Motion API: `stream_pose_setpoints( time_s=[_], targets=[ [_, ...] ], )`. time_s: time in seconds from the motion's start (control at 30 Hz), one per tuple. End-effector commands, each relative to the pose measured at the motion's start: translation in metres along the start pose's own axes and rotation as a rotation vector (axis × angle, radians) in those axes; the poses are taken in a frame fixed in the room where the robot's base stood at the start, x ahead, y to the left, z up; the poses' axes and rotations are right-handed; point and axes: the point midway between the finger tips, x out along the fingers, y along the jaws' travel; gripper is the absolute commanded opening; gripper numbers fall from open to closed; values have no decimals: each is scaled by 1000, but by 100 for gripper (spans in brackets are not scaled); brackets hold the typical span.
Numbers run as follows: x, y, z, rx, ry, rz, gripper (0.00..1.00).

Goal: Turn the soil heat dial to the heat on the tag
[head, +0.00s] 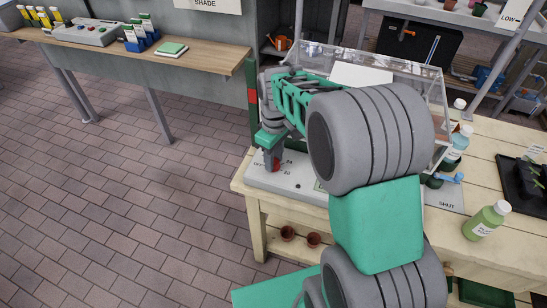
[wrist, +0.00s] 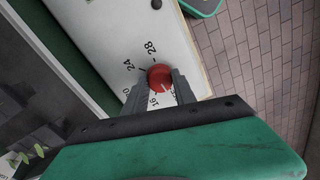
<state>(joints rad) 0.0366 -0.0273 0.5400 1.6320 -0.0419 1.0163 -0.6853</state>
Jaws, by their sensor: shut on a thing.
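The red soil heat dial (wrist: 159,74) sits on a pale panel (wrist: 115,35) printed with numbers. In the wrist view 24 and 28 are readable, a 16 shows near the fingers, and another number is partly covered. A pale mark on the dial appears to face the 16 side. My gripper (wrist: 157,90) is shut on the dial, one finger on each side. In the head view the dial (head: 276,165) shows as a small red patch under my gripper (head: 271,158). I cannot make out a tag with a heat on it.
A clear-lidded box (head: 425,70) stands behind my arm, with a blank-looking white sheet (head: 362,75) at it. Bottles, including a green one (head: 485,222), and a black tray (head: 522,180) stand on the bench to the right. Open brick floor (head: 130,200) lies to the left.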

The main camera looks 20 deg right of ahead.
Motion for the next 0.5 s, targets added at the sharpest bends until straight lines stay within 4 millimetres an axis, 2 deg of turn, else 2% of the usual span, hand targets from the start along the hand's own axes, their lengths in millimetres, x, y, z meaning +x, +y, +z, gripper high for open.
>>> stream_pose_setpoints(
  time_s=[0.5],
  targets=[
    [-1, -1, 0, 428, 13, 0, 0]
  ],
)
